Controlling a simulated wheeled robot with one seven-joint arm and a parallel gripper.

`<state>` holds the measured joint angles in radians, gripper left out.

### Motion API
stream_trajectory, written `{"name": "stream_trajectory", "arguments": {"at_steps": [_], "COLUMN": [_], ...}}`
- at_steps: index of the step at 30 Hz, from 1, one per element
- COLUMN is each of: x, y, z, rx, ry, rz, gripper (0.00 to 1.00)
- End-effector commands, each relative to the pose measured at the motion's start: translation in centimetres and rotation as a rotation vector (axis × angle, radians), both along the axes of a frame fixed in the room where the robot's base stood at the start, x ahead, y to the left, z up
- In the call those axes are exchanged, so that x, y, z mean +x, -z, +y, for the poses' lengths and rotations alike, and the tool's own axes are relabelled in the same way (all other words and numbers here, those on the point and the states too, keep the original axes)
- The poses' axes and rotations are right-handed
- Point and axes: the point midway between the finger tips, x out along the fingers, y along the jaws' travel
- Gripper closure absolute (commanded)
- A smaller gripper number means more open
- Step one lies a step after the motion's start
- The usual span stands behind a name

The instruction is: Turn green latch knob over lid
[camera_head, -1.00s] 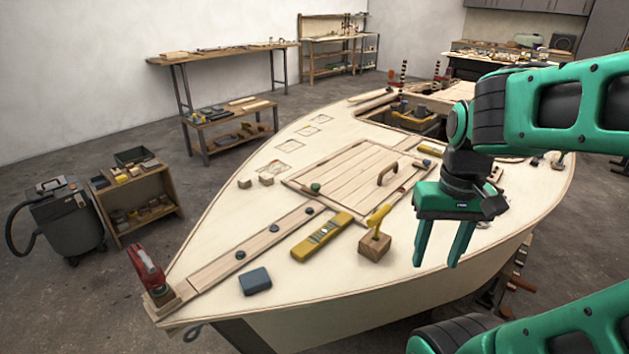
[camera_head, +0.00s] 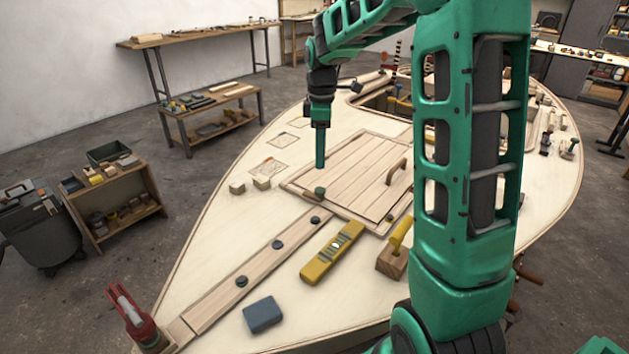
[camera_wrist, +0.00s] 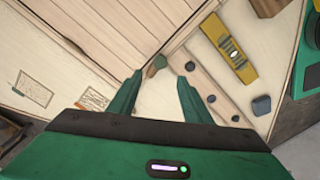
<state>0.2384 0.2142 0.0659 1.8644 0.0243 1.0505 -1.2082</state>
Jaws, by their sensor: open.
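The green latch knob (camera_head: 320,192) sits at the near left corner of the plank lid (camera_head: 352,172) on the pale deck. In the wrist view the knob (camera_wrist: 159,62) shows just beyond the fingertips, with a small wooden piece beside it. The lid (camera_wrist: 100,35) fills the upper left there. My gripper (camera_head: 320,166) points down just above the knob, its fingers overlapping edge-on in the head view. In the wrist view my gripper (camera_wrist: 159,82) is open, its fingers apart with nothing between them. I cannot tell the exact height gap to the knob.
The lid carries a wooden handle (camera_head: 396,171). A yellow level (camera_head: 333,252), a wooden block with a yellow handle (camera_head: 392,262) and a blue-grey block (camera_head: 262,314) lie nearby. Dark knobs line a wooden strip (camera_head: 222,290). Two small wood blocks (camera_head: 262,183) sit left of the lid.

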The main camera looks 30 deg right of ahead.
Motion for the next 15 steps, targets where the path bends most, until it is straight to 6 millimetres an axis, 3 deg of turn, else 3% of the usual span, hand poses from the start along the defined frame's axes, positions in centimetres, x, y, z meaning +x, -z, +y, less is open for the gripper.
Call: {"name": "stream_trajectory", "arguments": {"at_steps": [5, 15], "x": [0.0, 0.0], "y": [1.8, 7.6], "z": [-0.1, -0.3], "rx": [0.002, 0.001], "ry": [-0.004, 0.001], "rz": [0.003, 0.004], "gripper": [0.55, 0.55]}}
